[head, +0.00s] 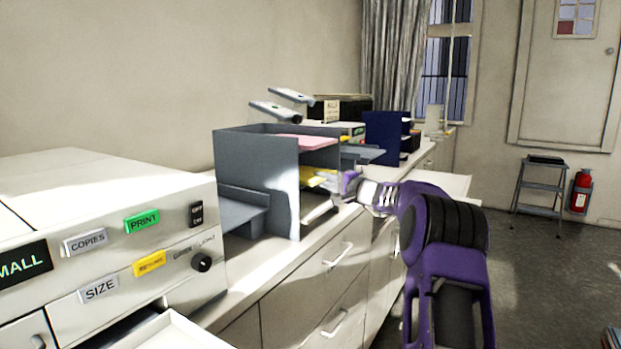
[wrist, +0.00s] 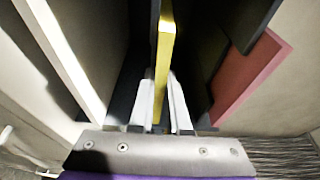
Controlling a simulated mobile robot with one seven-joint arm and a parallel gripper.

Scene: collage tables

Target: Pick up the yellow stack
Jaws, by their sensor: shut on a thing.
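The yellow stack (head: 317,178) lies in a grey shelf unit (head: 270,180) on the counter, below a pink stack. In the wrist view the yellow stack (wrist: 165,50) shows edge-on as a narrow strip. My gripper (head: 341,184) reaches into the open side of the shelf unit from the right. In the wrist view its two pale fingers (wrist: 160,105) sit on either side of the yellow stack's near end, shut on it. The far part of the stack is hidden inside the shelf.
A pink stack (head: 307,142) lies in the compartment above; it is also close beside my gripper in the wrist view (wrist: 250,85). A large copier (head: 100,240) stands at the left. Drawers (head: 320,280) front the counter. The floor at right is mostly clear.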

